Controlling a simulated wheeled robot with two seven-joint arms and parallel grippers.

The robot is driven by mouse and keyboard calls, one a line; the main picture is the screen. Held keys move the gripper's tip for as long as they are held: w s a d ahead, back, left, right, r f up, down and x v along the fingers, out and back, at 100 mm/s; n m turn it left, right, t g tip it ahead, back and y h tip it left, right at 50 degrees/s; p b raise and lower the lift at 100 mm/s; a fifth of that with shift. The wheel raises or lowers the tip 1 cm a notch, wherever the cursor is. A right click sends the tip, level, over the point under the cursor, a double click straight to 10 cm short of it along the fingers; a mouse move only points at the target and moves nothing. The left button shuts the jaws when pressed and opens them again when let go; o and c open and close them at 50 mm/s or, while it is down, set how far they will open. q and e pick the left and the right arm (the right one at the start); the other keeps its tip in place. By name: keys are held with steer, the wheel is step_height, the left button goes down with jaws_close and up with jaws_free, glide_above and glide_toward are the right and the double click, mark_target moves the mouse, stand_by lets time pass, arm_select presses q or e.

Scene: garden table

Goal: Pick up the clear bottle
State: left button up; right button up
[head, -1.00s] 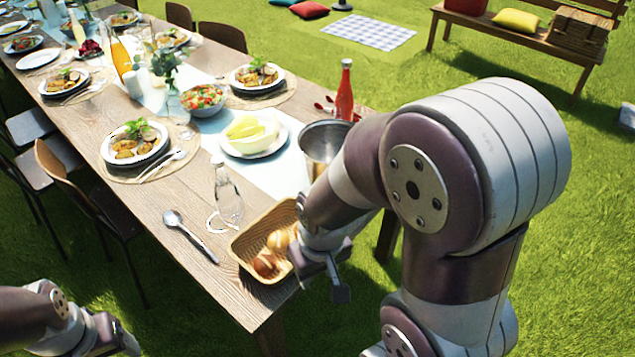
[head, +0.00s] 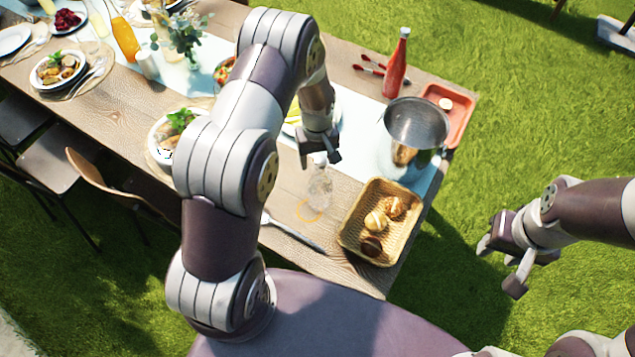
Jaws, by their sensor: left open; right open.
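The clear bottle (head: 320,188) stands upright on the wooden table near its front edge, left of the bread basket. My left gripper (head: 319,157) is open at the bottle's top, with the neck appearing between or just behind its fingers; I cannot tell whether they touch it. My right gripper (head: 503,268) is open and empty over the grass, off the right end of the table.
A wicker basket (head: 350,232) with bread rolls stands right of the bottle. A metal pot (head: 417,122), a red bottle (head: 396,65) and a red tray (head: 463,117) are behind it. A serving utensil (head: 292,234) lies in front. My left arm hides part of the table.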

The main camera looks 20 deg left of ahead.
arm_select(q)
steer(key=shift+d+f, duration=0.8)
steer(key=shift+d, duration=0.05)
steer(key=shift+a, duration=0.2)
steer(key=shift+a+f, duration=0.1)
steer(key=shift+a, duration=0.15)
steer(key=c, duration=0.4)
steer(key=shift+a, duration=0.15)
steer(key=c, duration=0.5)
jaws_close()
steer(key=shift+d, duration=0.3)
arm_select(e)
steer(key=shift+d+r, duration=0.3)
steer(key=shift+d, duration=0.35)
arm_select(q)
steer(key=shift+a, duration=0.15)
arm_select(e)
steer(key=shift+a, duration=0.15)
